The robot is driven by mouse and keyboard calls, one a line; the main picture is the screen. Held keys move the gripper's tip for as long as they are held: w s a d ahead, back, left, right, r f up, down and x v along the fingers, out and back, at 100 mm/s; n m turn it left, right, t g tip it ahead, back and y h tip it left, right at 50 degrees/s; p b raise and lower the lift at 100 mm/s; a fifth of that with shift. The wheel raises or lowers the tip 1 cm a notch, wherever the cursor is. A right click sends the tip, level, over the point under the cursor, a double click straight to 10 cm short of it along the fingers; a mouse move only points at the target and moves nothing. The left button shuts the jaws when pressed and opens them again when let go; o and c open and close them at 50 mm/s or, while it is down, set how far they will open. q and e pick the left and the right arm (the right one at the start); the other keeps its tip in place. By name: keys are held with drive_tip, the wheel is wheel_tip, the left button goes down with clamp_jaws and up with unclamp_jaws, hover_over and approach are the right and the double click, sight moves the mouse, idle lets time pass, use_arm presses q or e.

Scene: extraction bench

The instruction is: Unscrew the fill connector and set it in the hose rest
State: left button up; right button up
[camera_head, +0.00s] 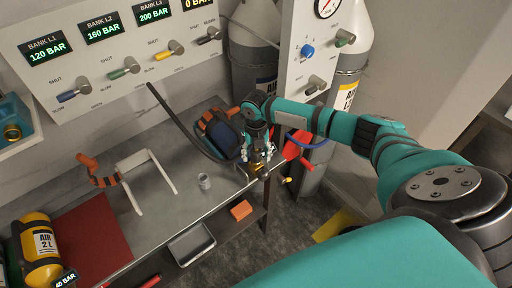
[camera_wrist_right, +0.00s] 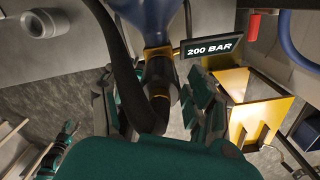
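The fill connector (camera_wrist_right: 158,88) is a black fitting with orange rings at the end of a black hose (camera_head: 175,115). In the right wrist view it sits against the valve of a blue cylinder (camera_wrist_right: 155,22); I cannot tell how far it is screwed on. The blue cylinder (camera_head: 226,134) lies at the bench's right end. My right gripper (camera_head: 258,170) is at that valve, its fingers (camera_wrist_right: 160,108) apart on both sides of the connector, with gaps visible. The white frame (camera_head: 135,178) on the bench looks like the hose rest. A small teal part at left in the wrist view may be my left gripper (camera_wrist_right: 66,132).
A yellow cylinder (camera_head: 40,245) lies by a red mat (camera_head: 95,235) at left. An orange-and-black item (camera_head: 97,172) is beside the frame. The valve panel (camera_head: 120,75) rises behind.

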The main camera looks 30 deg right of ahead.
drive_tip(key=m+p, duration=0.1)
drive_tip(key=m, duration=0.1)
drive_tip(key=m+p, duration=0.3)
drive_tip(key=m, duration=0.1)
drive_tip(key=shift+r+m+p, duration=0.3)
drive_tip(key=shift+p, duration=0.05)
drive_tip(key=shift+f+m+p, duration=0.1)
drive_tip(key=shift+m+p, duration=0.2)
drive_tip(key=shift+m, duration=0.6)
drive_tip(key=shift+f+m, duration=0.25)
drive_tip(key=shift+m, duration=0.75)
drive_tip(key=m, duration=1.2)
drive_tip(key=shift+m, duration=0.4)
drive_tip(key=m, duration=0.4)
drive_tip(key=shift+c, duration=0.2)
